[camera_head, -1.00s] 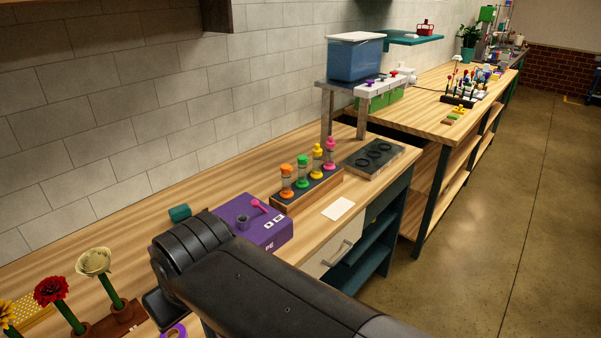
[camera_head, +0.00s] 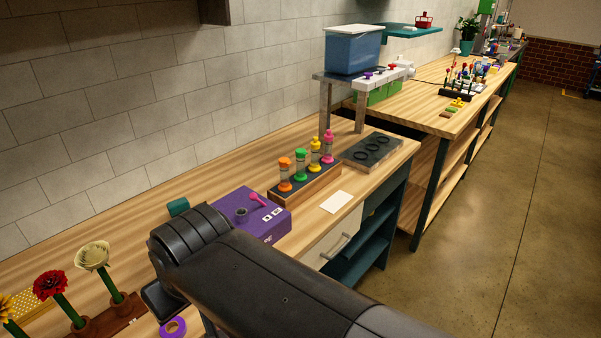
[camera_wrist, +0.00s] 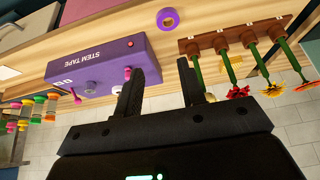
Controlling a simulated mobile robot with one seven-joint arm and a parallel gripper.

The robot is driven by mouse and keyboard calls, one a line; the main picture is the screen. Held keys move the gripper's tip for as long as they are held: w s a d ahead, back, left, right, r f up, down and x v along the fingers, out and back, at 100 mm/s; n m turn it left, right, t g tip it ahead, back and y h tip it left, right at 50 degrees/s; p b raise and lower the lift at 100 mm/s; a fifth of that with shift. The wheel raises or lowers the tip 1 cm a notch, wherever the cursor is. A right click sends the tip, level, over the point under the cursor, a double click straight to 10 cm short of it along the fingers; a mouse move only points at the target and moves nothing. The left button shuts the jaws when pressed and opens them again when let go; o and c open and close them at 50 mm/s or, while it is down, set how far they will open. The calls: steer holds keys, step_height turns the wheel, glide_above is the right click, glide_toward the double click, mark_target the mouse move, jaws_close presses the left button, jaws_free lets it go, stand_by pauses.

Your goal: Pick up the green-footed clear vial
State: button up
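The green-footed clear vial (camera_head: 300,168) stands upright in a wooden rack (camera_head: 312,188) on the long bench. It is second from the left in the row, between an orange-footed vial (camera_head: 285,174) and a yellow-footed one (camera_head: 315,153); a pink-footed one (camera_head: 328,147) is at the far end. In the wrist view the vials are small at the left edge, with the green one (camera_wrist: 37,112) among them. My gripper (camera_wrist: 160,70) is open and empty, well away from the vials. In the head view my arm hides it.
A purple stem tape box (camera_head: 250,214) stands left of the rack. A white card (camera_head: 336,202) and a dark tray with round recesses (camera_head: 372,151) are to the right. A flower stand (camera_wrist: 225,38) and purple tape roll (camera_wrist: 168,18) are near my gripper.

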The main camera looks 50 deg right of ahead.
steer(key=o, duration=0.4)
steer(key=shift+c, duration=0.2)
steer(key=w+d+r+m, duration=0.4)
steer(key=w+d+m, duration=0.3)
steer(key=w+m, duration=0.15)
steer(key=m+g+h, duration=0.2)
steer(key=m, duration=3.2)
glide_above(301, 153)
steer(key=s, duration=0.2)
step_height(301, 153, down, 3)
steer(key=shift+n, duration=0.25)
steer(key=x, duration=0.9)
steer(key=shift+w+a+f, duration=0.1)
steer(key=shift+w+f, duration=0.25)
steer(key=shift+w, duration=0.05)
